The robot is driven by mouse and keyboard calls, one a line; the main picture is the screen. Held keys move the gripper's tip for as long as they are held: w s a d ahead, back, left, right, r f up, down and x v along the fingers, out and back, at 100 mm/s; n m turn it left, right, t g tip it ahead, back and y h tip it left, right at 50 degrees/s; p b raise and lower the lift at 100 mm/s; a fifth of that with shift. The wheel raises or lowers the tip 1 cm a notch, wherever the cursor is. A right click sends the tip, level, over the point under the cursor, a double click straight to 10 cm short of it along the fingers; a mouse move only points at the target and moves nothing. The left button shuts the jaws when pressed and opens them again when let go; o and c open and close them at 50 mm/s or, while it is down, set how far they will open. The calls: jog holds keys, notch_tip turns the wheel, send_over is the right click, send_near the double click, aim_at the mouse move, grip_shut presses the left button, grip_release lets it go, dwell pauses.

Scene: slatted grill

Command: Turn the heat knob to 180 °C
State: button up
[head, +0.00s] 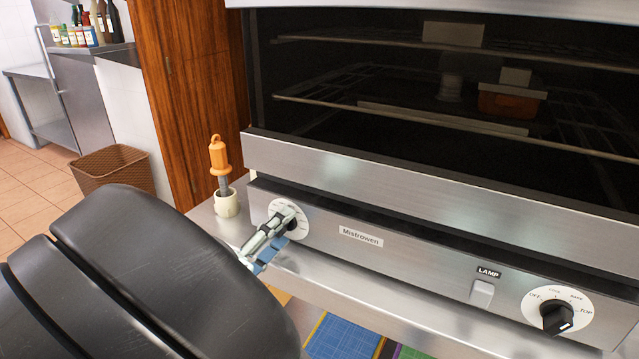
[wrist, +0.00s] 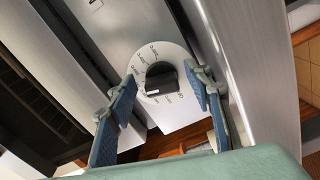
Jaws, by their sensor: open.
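The heat knob (wrist: 160,84) is black, on a round white dial (wrist: 143,62) with printed temperature marks, seen turned in the wrist view. The numbers are too small to read, so I cannot tell its setting. In the head view the dial (head: 277,205) is at the left end of the steel front panel, with the knob partly hidden by my gripper (head: 277,233). In the wrist view my gripper (wrist: 164,88) is open, its blue-padded fingers on either side of the knob, with a visible gap at each side.
A second knob (head: 556,318) and a lamp switch (head: 482,293) are on the panel's right. The oven door (head: 400,185) is above. A white cup (head: 227,204) holding an orange-handled tool stands left of the panel. A wicker basket (head: 112,169) is on the floor.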

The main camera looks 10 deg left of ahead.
jog(key=v, duration=1.2)
